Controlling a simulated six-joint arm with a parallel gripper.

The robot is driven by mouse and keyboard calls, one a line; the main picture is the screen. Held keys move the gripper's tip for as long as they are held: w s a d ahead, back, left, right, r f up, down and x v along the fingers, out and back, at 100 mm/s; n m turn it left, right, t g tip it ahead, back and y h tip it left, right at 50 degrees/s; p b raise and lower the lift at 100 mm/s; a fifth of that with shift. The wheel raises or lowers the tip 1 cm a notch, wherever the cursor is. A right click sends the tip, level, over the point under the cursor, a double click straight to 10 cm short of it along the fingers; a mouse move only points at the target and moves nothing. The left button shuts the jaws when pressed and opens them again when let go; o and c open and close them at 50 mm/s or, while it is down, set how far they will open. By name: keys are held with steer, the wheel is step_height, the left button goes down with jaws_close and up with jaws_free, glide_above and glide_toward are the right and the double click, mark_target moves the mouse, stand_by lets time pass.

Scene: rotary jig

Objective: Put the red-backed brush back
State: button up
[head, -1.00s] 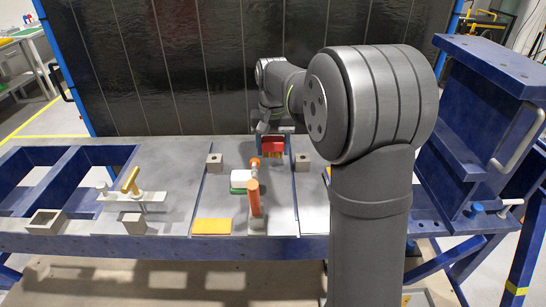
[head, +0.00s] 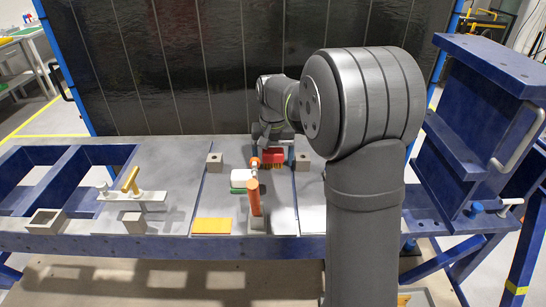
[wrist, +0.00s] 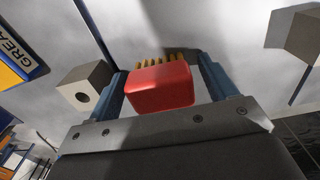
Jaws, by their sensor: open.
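The red-backed brush (head: 275,155) is at the back of the grey bench, between two grey blocks with holes. Its tan bristles point down toward the bench top and the front. My gripper (head: 273,154) is over the brush with its blue fingers spread, one on each side. In the wrist view the red back (wrist: 160,88) sits between the fingers of my gripper (wrist: 162,80), with a gap on both sides, wider on the right. The bristle tips' contact with the bench is hard to make out.
The grey blocks (head: 214,162) and (head: 303,161) flank the brush. An orange-handled tool (head: 254,197) and a white-and-green item (head: 240,181) stand in front of it. An orange plate (head: 212,226) lies near the front edge. A yellow-handled clamp (head: 130,180) is at left.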

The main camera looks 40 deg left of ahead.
mark_target(273, 151)
step_height(273, 151, up, 12)
steer(key=shift+r, duration=0.2)
stand_by(0.4)
step_height(273, 151, down, 12)
steer(key=shift+f, duration=0.15)
steer(key=shift+r, duration=2.05)
